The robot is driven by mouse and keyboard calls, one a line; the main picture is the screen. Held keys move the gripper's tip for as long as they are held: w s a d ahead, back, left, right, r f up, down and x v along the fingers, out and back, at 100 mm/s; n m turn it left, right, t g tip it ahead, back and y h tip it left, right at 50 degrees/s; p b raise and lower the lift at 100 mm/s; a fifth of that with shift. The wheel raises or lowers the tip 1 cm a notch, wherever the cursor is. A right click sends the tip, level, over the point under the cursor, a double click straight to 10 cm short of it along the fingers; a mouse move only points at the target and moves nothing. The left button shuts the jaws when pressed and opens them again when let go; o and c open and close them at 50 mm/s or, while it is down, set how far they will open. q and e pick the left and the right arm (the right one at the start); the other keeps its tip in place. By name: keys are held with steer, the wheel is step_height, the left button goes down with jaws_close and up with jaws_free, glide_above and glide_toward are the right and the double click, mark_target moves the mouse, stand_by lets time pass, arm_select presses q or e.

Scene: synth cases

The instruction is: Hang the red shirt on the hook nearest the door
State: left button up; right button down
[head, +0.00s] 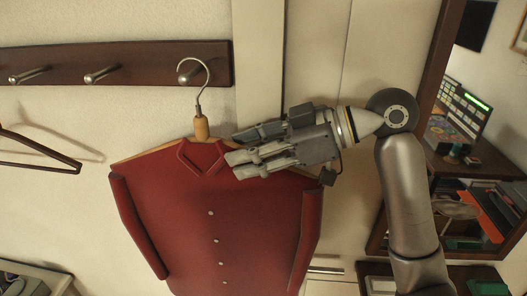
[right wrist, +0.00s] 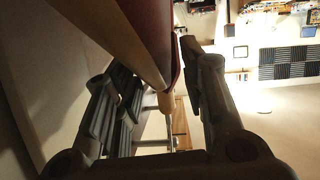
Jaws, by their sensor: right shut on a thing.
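The red shirt (head: 215,225) hangs upright, with pale buttons, on a wooden hanger (head: 201,128) with a metal hook. The hanger's hook curves over the rightmost hook (head: 186,79) of the dark rail, the one nearest the pale door panel (head: 345,60). I cannot tell whether it bears on that hook or is just in front. My right gripper (head: 234,152) is at the shirt's collar and shoulder, shut on the hanger. In the right wrist view, the hanger's wood (right wrist: 112,35) and red cloth (right wrist: 150,22) lie between its fingers. My left gripper is not in view.
The dark rail (head: 135,63) has two free hooks to the left (head: 100,75). An empty dark hanger (head: 40,147) is at the far left. A dark-framed opening or mirror (head: 437,75) at the right shows a laptop and shelves close to my right arm.

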steer(key=shift+a, duration=0.7)
steer(key=shift+a+f, duration=0.15)
steer(key=shift+a, duration=0.05)
steer(key=shift+d+f+b, duration=0.1)
steer(key=shift+f+b, duration=0.55)
steer(key=shift+f, duration=0.05)
steer(key=c, duration=0.8)
jaws_free()
